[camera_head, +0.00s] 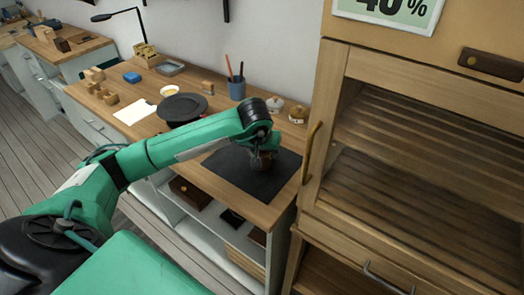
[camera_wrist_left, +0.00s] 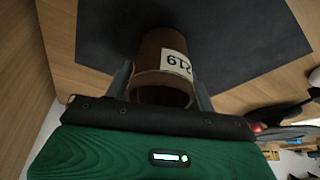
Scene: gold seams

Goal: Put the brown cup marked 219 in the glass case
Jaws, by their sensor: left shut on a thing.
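The brown cup (camera_wrist_left: 151,85) with a white label reading 219 is between the fingers of my left gripper (camera_wrist_left: 162,92) in the left wrist view. The gripper is shut on the cup, over the dark mat (camera_wrist_left: 215,30). In the head view the cup (camera_head: 261,161) shows only in part below my left wrist, at the mat (camera_head: 228,172) on the workbench. I cannot tell whether it touches the mat. The wooden glass case (camera_head: 335,135) stands at the right, with slatted shelves and a handle on its left upright. My right gripper is not in view.
On the workbench (camera_head: 135,90) are a black round plate (camera_head: 182,108), a blue pencil cup (camera_head: 237,89), two small lidded jars (camera_head: 275,106), white paper (camera_head: 134,111) and wooden blocks. The case's left upright stands close to the mat's right side.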

